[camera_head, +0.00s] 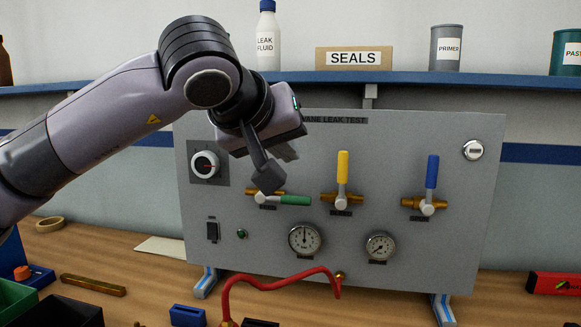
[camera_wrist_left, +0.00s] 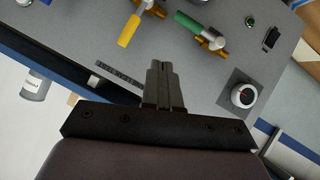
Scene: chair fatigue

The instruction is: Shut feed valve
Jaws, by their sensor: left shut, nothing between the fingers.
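A grey upright test panel (camera_head: 340,215) carries three lever valves; their small labels are too small to read. The green valve lever (camera_head: 293,200) lies horizontal, pointing right. The yellow valve lever (camera_head: 342,167) and the blue valve lever (camera_head: 432,172) both stand upright. My left gripper (camera_head: 268,180) is shut and empty in front of the panel, just above the green-lever valve in the picture. In the left wrist view its fingertips (camera_wrist_left: 160,64) appear below the yellow lever (camera_wrist_left: 129,30) and green lever (camera_wrist_left: 190,23), with a visible gap to both. My right gripper is out of view.
The panel also holds a dial (camera_head: 205,165), two gauges (camera_head: 305,238), a switch (camera_head: 212,230) and a red hose (camera_head: 285,280) running in front. A blue shelf (camera_head: 420,78) with bottles, cans and a SEALS box crosses above. Bins and loose items lie on the wooden bench.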

